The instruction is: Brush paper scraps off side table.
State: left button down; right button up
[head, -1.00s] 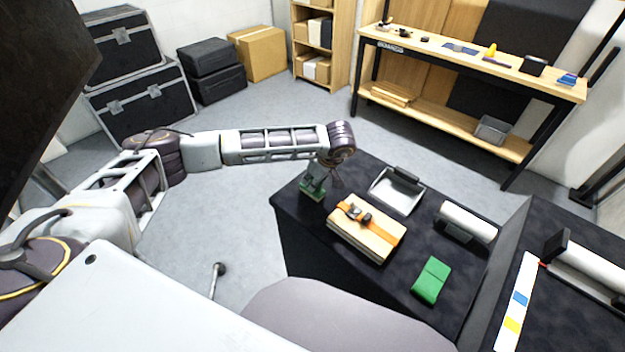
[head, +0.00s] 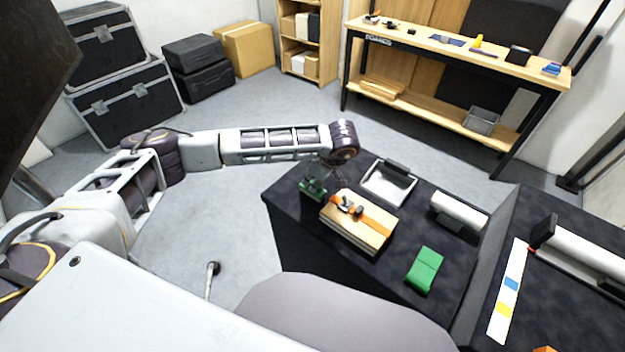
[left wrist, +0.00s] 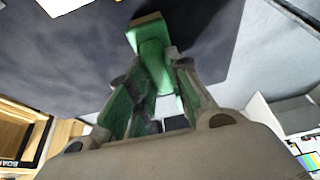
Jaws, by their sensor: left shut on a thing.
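The side table (head: 290,211) has a dark top, and I see its left corner near my left gripper. My left gripper (head: 313,184) is over the table's far left part, shut on a green brush (left wrist: 152,62). In the left wrist view the brush has a green body and a tan edge, pointing away from the fingers. I cannot tell whether it touches the tabletop. A grey-white dustpan-like tray (head: 388,184) lies to its right. I can make out no paper scraps on the tabletop. My right gripper is not in view.
A wooden stack with an orange strap (head: 372,229) lies close to the right of the gripper. A green block (head: 424,270) and a white roll (head: 459,211) are further right. A dark bench (head: 575,310) adjoins at right.

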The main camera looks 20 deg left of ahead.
pick_arm(q)
jog(key=shift+s+d+f, duration=0.1)
jog(key=shift+s+d, duration=0.2)
jog(key=shift+d, duration=0.45)
jog(key=shift+s+d, duration=0.2)
jog(key=shift+d, duration=0.4)
jog(key=shift+a, duration=0.1)
jog(key=shift+w+a+b, duration=0.25)
jog(key=shift+w+a, duration=0.1)
jog(key=shift+a, duration=0.6)
jog(key=shift+w+a+b, duration=0.25)
jog(key=shift+w+a, duration=0.05)
jog(key=shift+a, duration=0.6)
jog(key=shift+w+a, duration=0.1)
jog(key=shift+a, duration=0.35)
jog(key=shift+w+a+b, duration=0.15)
jog(key=shift+w+a, duration=0.15)
jog(key=shift+a, duration=0.5)
jog(key=shift+w+a+b, duration=0.15)
jog(key=shift+w+a, duration=0.1)
jog(key=shift+a, duration=0.5)
